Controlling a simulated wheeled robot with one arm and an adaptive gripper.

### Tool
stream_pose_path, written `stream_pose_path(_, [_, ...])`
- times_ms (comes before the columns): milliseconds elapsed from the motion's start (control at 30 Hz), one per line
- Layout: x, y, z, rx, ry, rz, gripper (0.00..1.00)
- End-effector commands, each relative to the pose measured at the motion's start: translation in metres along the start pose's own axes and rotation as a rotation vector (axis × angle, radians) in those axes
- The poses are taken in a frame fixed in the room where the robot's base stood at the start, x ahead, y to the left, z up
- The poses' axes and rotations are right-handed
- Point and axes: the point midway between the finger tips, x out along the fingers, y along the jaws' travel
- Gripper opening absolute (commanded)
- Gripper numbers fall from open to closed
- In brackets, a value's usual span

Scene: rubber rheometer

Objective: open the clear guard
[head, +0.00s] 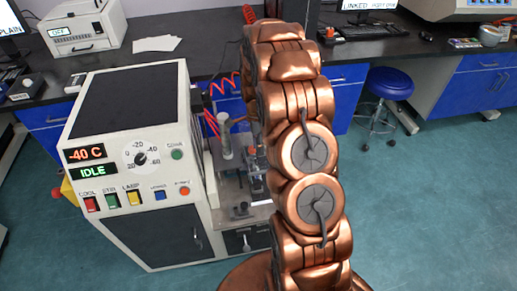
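A beige machine (137,145) stands left of centre, with a black top panel, a "-40 C" and "IDLE" display, a dial and coloured buttons. On its right side is a metal work area (232,188) with a pale upright cylinder (225,137) and small dark fittings. I cannot make out the clear guard; its panel does not stand out, and my copper arm covers the right part of the work area. My gripper cannot be picked out and seems hidden behind my arm, so its opening does not show.
A dark-topped bench (185,55) with blue cabinets runs behind the machine. It holds a white instrument (82,28), papers (156,44) and a keyboard (368,31). A blue stool (389,82) stands behind at the right. The teal floor (430,200) at the right is clear.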

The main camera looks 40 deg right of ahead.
Motion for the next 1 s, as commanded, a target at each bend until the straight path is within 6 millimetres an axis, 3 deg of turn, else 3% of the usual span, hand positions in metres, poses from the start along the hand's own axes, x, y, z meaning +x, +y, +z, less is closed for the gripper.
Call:
stream_pose_path(200, [0.018,0.001,0.000,-0.001,0.000,0.003,0.37])
stream_pose_path(433, [0.019,0.000,0.000,-0.001,0.000,0.001,0.37])
stream_pose_path(800, [0.019,0.000,0.000,-0.001,0.000,0.001,0.00])
stream_pose_path(1000, [0.019,0.000,0.000,-0.001,0.000,0.001,0.00])
